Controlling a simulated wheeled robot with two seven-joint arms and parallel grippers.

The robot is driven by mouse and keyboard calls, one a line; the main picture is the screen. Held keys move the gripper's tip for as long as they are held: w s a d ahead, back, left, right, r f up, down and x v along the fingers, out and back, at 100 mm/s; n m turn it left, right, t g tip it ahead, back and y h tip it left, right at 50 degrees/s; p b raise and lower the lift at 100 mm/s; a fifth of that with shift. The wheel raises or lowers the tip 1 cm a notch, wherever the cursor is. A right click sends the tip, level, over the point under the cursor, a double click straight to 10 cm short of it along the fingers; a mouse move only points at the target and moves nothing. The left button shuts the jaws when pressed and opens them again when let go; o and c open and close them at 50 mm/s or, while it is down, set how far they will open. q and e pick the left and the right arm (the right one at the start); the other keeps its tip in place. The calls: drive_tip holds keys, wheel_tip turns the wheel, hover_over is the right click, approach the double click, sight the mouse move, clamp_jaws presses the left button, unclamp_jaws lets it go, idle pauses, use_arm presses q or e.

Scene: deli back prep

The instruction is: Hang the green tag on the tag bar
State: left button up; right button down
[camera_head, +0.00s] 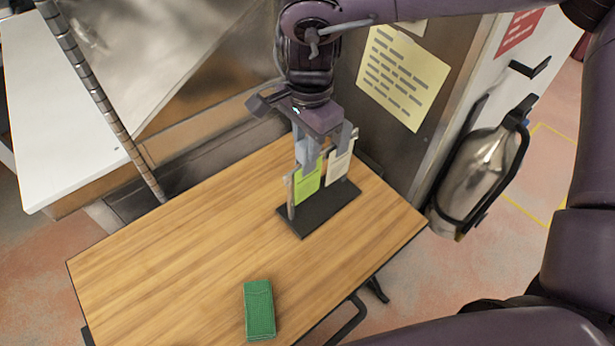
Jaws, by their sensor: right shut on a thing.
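The tag bar stands on a dark flat base (330,210) at the back right of the wooden table, with a post (291,198) at its near left end. The lime-green tag (308,183) hangs upright at the bar, over the base. My right gripper (309,158) comes down from above and is shut on the top of the green tag, hiding that edge and part of the bar. I cannot tell whether the tag rests on the bar. A cream tag (340,167) hangs to its right. My left gripper is not in view.
A green box-like block (259,309) lies at the table's front. The wooden table top (180,260) is clear on the left. A dark panel with a yellow notice (403,75) stands close behind the bar. A metal canister (480,172) is at right.

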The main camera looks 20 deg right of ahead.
drive_tip(key=shift+s+r+p, duration=0.15)
drive_tip(key=shift+r+p, duration=1.8)
drive_tip(key=shift+r, duration=0.65)
drive_tip(key=shift+r+p, duration=2.15)
drive_tip(key=shift+r, duration=0.35)
drive_tip(key=shift+r+p, duration=2.3)
drive_tip(key=shift+r, duration=0.25)
drive_tip(key=shift+d, duration=0.1)
